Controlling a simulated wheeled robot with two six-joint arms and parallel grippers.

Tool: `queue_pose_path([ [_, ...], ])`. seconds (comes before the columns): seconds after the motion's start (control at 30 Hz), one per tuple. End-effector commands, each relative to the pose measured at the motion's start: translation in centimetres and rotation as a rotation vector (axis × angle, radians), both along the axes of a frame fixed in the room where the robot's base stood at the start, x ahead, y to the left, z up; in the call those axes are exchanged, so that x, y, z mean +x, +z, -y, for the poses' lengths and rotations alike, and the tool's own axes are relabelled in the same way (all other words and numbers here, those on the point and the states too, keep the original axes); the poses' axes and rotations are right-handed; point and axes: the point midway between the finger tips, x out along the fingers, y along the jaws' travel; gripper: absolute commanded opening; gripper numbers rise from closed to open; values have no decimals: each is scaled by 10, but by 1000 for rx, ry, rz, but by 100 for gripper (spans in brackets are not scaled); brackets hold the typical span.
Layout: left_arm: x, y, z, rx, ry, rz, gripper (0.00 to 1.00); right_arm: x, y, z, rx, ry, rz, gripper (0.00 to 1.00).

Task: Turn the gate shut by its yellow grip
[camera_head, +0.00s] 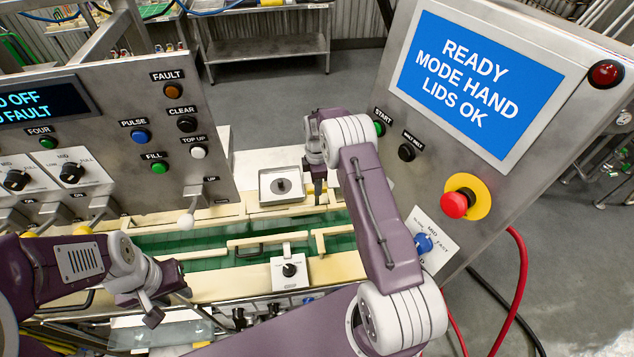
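My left gripper (168,305) is at the lower left, above the near edge of the machine. Its two dark fingers look spread, with nothing seen between them. A clear panel (150,338), perhaps the gate, lies below it at the bottom edge, partly cut off. A small yellow piece (201,345) at the panel's right end may be the yellow grip; I cannot be sure. The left gripper looks apart from it. My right gripper (318,190) points down over the far side of the green conveyor, near a square metal plate with a dark knob (283,186). Its finger gap is not clear.
A green conveyor (200,258) with cream rails crosses the middle. A button panel (140,95) stands at left with a white-knobbed lever (186,220). A screen panel (478,85) with a red stop button (455,204) stands at right. A small knob box (290,272) sits at the near rail.

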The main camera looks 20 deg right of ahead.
Motion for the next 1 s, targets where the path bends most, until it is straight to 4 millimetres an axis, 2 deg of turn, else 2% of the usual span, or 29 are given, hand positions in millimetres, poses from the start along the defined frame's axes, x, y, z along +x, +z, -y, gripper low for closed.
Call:
queue_pose_path([
  [0.03,0,8,0,0,0,0,33,-1,-4,0,1,0,-4,32],
  [0.2,0,10,0,0,0,0,33,0,-18,0,0,0,0,32],
  [0.4,0,9,0,0,0,0,33,0,-19,0,0,0,1,32],
  [0.43,0,9,0,0,0,0,33,0,-19,0,0,0,1,26],
  [0.53,0,9,0,0,0,0,33,0,-19,0,0,0,1,0],
  [1.0,0,9,0,0,0,0,33,-1,-20,0,0,0,-3,0],
])
